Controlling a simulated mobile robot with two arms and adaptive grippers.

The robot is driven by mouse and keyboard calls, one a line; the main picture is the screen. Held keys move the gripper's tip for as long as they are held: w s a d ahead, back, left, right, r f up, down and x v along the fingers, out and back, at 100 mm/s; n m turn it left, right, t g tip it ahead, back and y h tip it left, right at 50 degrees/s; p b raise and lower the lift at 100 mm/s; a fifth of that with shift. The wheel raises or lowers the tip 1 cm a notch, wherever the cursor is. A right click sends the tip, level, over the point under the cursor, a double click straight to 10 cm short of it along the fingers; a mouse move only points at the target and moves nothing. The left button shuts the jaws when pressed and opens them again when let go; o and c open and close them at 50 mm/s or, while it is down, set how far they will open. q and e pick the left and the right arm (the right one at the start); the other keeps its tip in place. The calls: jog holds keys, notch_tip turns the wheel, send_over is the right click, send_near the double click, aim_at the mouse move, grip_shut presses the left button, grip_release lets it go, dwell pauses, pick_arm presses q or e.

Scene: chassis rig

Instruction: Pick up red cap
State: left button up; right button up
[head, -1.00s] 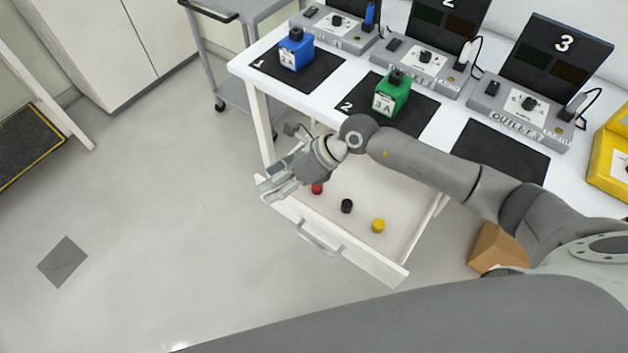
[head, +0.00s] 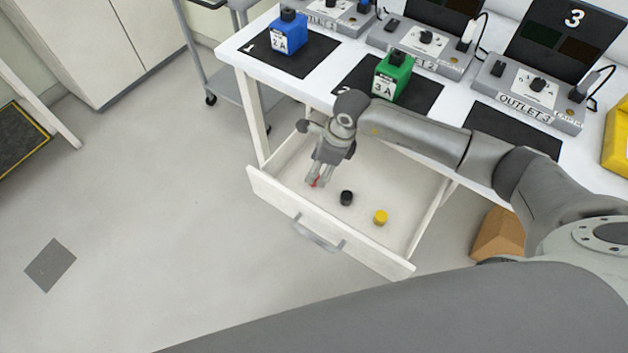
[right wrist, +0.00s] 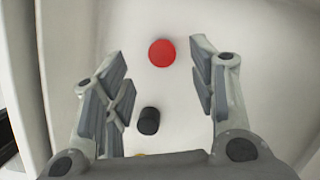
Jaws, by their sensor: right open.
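The red cap (right wrist: 162,53) lies on the drawer floor. In the right wrist view it shows whole, just beyond the fingertips and between their lines. In the head view only a sliver of the red cap (head: 315,183) shows between the fingers. My right gripper (head: 314,181) points down into the drawer, over the red cap. It is open and empty, as the right wrist view also shows (right wrist: 160,50). How far the fingertips are above the floor is hard to tell. My left gripper is not in view.
The open drawer (head: 290,222) has raised walls around the caps. A black cap (head: 347,198) and a yellow cap (head: 381,217) lie right of the red one. The white table (head: 300,85) above carries a blue box (head: 289,34) and a green box (head: 393,77).

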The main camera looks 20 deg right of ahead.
jog(key=b+x, duration=0.3)
jog(key=x, duration=0.1)
jog(key=shift+d, duration=0.2)
jog(key=shift+w+a+f, duration=0.15)
jog(key=shift+a+f, duration=0.05)
jog(key=shift+f, duration=0.3)
jog(key=c, duration=0.8)
